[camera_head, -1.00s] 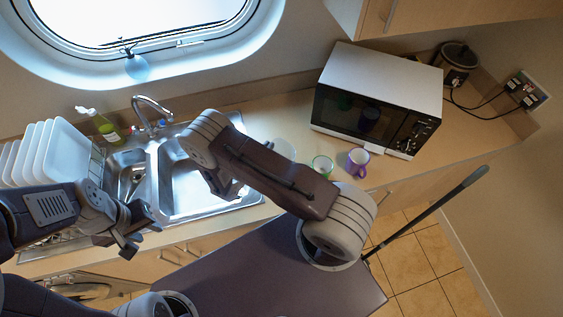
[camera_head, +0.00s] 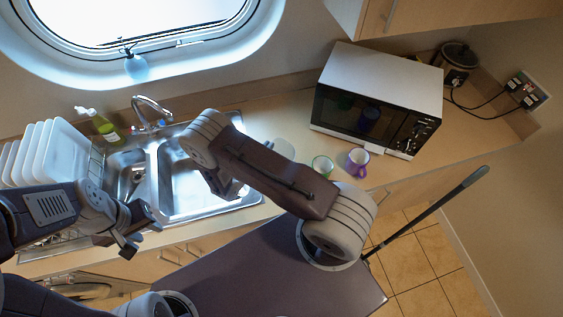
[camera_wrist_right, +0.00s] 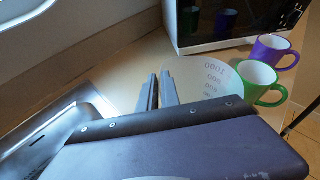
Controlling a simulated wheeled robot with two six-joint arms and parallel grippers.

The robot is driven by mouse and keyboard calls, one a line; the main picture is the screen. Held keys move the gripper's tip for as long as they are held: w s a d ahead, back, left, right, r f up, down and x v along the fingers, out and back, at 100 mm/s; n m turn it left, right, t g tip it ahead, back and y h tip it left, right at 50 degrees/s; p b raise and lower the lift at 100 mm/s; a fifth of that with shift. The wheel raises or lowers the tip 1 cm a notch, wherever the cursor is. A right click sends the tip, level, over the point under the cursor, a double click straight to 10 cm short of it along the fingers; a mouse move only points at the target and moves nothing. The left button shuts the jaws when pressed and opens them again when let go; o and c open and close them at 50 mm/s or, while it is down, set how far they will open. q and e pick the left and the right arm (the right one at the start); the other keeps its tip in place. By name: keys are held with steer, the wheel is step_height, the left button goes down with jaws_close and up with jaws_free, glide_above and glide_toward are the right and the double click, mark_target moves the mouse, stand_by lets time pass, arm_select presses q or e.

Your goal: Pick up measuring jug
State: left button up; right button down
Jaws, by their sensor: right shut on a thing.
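The measuring jug (camera_wrist_right: 215,78) is translucent with printed scale numbers. It shows in the right wrist view beside my gripper's fingers, on the counter side near the green mug. In the head view the jug (camera_head: 284,149) is a faint clear shape behind my right arm, partly hidden. My right gripper (camera_wrist_right: 159,92) has its two fingers close together at the jug's left side, shut on it; its grip point is hard to see. In the head view that gripper is mostly hidden behind its arm. My left gripper (camera_head: 142,231) is open and empty in front of the sink.
A green mug (camera_head: 322,166) and a purple mug (camera_head: 357,160) stand to the right of the jug. A microwave (camera_head: 376,103) is behind them. The sink (camera_head: 195,180), tap (camera_head: 152,112), soap bottle (camera_head: 105,127) and white plates (camera_head: 62,150) are to the left.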

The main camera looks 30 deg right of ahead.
stand_by(0.5)
steer(key=shift+r, duration=0.55)
step_height(320, 180, up, 8)
steer(key=shift+b, duration=1.2)
steer(key=shift+r, duration=0.45)
